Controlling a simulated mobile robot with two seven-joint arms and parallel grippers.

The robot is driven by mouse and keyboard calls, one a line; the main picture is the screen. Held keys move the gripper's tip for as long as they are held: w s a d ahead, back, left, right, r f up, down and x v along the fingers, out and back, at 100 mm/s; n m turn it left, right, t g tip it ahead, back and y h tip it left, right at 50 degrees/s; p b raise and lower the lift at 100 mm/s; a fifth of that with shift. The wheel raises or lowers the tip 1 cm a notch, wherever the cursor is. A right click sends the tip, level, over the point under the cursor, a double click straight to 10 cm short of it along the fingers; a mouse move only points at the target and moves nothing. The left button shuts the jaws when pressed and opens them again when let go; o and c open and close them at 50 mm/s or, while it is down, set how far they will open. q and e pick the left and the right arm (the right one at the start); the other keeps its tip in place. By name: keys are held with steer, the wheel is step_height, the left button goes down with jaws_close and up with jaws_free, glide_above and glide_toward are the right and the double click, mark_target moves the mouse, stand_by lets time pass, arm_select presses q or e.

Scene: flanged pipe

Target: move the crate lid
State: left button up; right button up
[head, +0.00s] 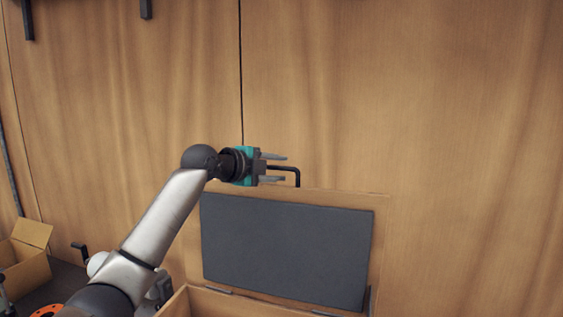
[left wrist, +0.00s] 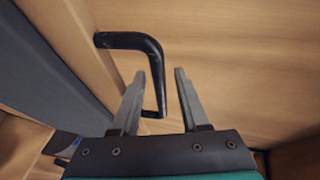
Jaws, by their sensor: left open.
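The crate lid (head: 285,250) stands upright, raised at the back of a wooden crate (head: 190,303); a dark grey panel covers most of its near face. A black bent handle (head: 298,178) sticks up at its top edge. My left gripper (head: 284,168) is open at the handle, its fingers pointing right. In the left wrist view the handle (left wrist: 157,72) shows between the two fingertips (left wrist: 160,71), with no clear grip on it. The lid's grey panel (left wrist: 45,65) fills the left of that view. My right gripper is not in view.
A wooden wall (head: 440,110) rises close behind the lid. An open cardboard-coloured box (head: 25,262) stands at lower left, with a small black bracket (head: 80,250) and an orange ring (head: 47,310) near it. Open air lies right of the gripper.

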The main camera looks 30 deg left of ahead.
arm_select(q)
steer(key=shift+x, duration=0.9)
steer(key=shift+c, duration=0.4)
jaws_close()
stand_by(0.5)
